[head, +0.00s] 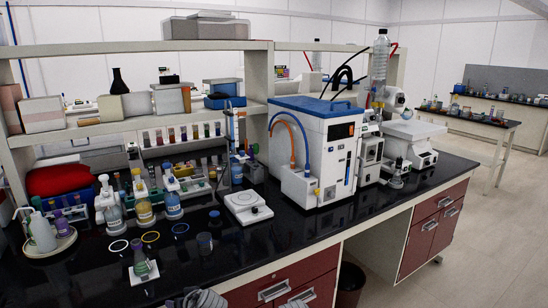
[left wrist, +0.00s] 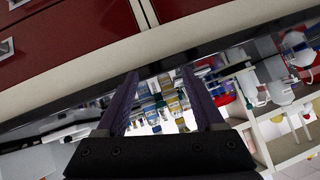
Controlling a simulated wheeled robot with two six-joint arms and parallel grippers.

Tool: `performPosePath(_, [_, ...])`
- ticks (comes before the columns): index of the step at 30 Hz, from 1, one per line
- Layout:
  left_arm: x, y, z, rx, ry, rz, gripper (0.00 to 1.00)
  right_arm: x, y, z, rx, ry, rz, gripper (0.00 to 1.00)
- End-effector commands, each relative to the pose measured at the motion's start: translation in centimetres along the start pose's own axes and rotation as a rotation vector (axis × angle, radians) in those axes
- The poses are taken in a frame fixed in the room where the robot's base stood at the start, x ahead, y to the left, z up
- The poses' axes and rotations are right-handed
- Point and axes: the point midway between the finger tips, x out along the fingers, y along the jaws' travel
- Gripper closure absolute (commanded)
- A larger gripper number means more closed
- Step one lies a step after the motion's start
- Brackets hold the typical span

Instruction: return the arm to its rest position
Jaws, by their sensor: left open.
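My left gripper (left wrist: 160,73) shows in the left wrist view with its two dark fingers spread apart. It is open and nothing is held between the fingers. The view is turned over, with the red drawers and pale bench edge (left wrist: 75,82) at the top. Small bottles and vials (left wrist: 172,103) show beyond the fingers, apart from them. In the head view neither gripper can be made out; only a grey rounded part shows at the bottom edge. My right gripper is in neither view.
The black bench (head: 270,235) carries wash bottles (head: 110,208), a small white balance (head: 247,207) and a blue-topped white instrument (head: 313,155). A flask with green liquid (head: 142,265) stands near the front edge. A dark bin (head: 350,285) is under the bench; floor on the right is clear.

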Motion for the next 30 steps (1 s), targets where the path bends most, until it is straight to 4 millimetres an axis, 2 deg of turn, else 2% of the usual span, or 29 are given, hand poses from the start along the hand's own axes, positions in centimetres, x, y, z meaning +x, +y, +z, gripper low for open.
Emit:
performPosePath(1, [-2.1, 2.1, 2.0, 0.085, -0.108, 0.046, 0.30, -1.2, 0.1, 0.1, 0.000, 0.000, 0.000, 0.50])
performPosePath(3, [-4.6, 4.5, 5.4, 0.212, -0.255, 0.117, 0.30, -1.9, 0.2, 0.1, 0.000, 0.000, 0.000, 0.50])
performPosePath(6, [-8.4, 7.1, 9.6, 0.390, -0.429, 0.234, 0.30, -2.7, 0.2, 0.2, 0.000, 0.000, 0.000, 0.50])
performPosePath(9, [-12.0, 8.8, 12.8, 0.542, -0.556, 0.347, 0.30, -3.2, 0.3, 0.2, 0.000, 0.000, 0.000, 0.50])
performPosePath(12, [-14.7, 9.8, 14.8, 0.654, -0.638, 0.435, 0.30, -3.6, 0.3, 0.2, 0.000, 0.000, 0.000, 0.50])
performPosePath(15, [-16.4, 10.2, 16.0, 0.721, -0.685, 0.490, 0.30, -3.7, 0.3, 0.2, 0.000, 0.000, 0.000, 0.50])
performPosePath(18, [-17.0, 10.3, 16.5, 0.747, -0.703, 0.513, 0.30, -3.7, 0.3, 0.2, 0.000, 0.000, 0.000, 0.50])
performPosePath(30, [-17.0, 10.3, 16.6, 0.751, -0.705, 0.516, 0.30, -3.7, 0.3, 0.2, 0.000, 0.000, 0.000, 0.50])
